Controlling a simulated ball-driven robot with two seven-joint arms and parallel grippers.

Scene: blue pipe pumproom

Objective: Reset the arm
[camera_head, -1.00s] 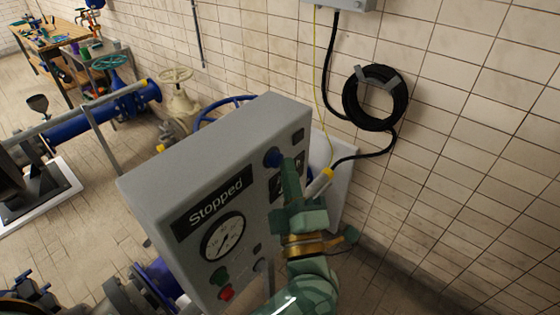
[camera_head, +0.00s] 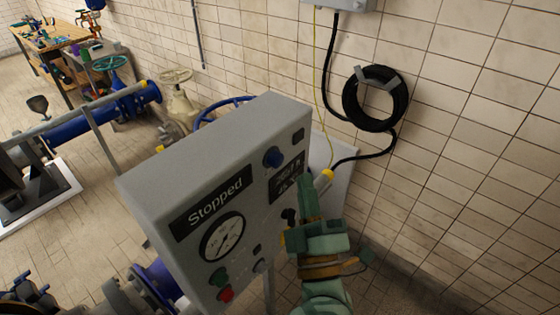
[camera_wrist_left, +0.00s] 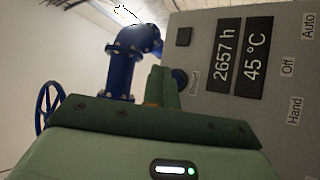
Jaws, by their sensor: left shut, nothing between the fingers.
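A grey control box (camera_head: 215,150) carries a "Stopped" sign (camera_head: 216,201). A blue button (camera_head: 273,157) sits on its face near the top, clear of my gripper in the head view. In the left wrist view the blue button (camera_wrist_left: 180,76) is partly behind my fingers, beside the word "Reset". My left gripper (camera_head: 306,181) is shut and empty, in front of the box's right side, below and right of the button. Its green fingers also show in the left wrist view (camera_wrist_left: 165,88). My right gripper is not in view.
Displays (camera_wrist_left: 256,58) read 2657 h and 45 °C. A black selector (camera_head: 290,215), round gauge (camera_head: 222,238), green button (camera_head: 218,277) and red button (camera_head: 226,295) are on the box. A tiled wall with a cable coil (camera_head: 375,98) stands right; blue pipes (camera_head: 75,125) lie left.

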